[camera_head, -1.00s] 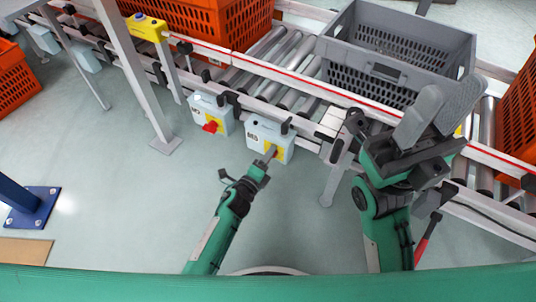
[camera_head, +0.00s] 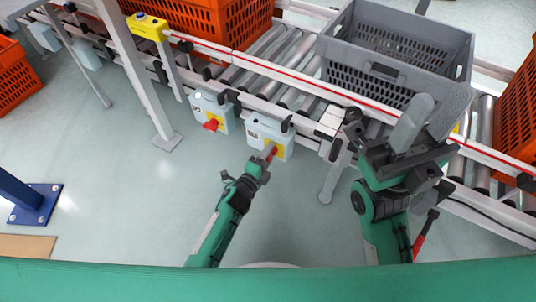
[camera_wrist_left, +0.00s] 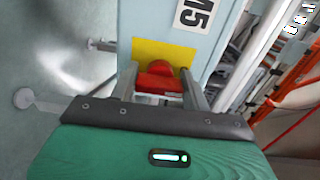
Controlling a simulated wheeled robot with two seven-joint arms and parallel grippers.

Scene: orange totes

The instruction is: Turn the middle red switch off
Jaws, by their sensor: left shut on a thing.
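A pale blue switch box (camera_head: 258,130) hangs under the conveyor rail, with a red switch (camera_head: 272,150) on a yellow plate. My left gripper (camera_head: 269,156) is at this switch, its fingers shut on either side of the red handle. The left wrist view shows the red switch (camera_wrist_left: 158,78) between the two fingers (camera_wrist_left: 160,88), on the yellow plate (camera_wrist_left: 165,50) below a label ending in 5. Another box to the left carries a red switch (camera_head: 212,124), tilted. My right gripper (camera_head: 430,118) is raised, its grey fingers apart and empty, in front of the grey tote.
A grey tote (camera_head: 385,70) stands on the roller conveyor (camera_head: 258,62), with orange totes (camera_head: 215,18) to either side. A metal post (camera_head: 140,75) stands left of the boxes. A blue post base (camera_head: 37,205) is at far left. The floor around my left arm is clear.

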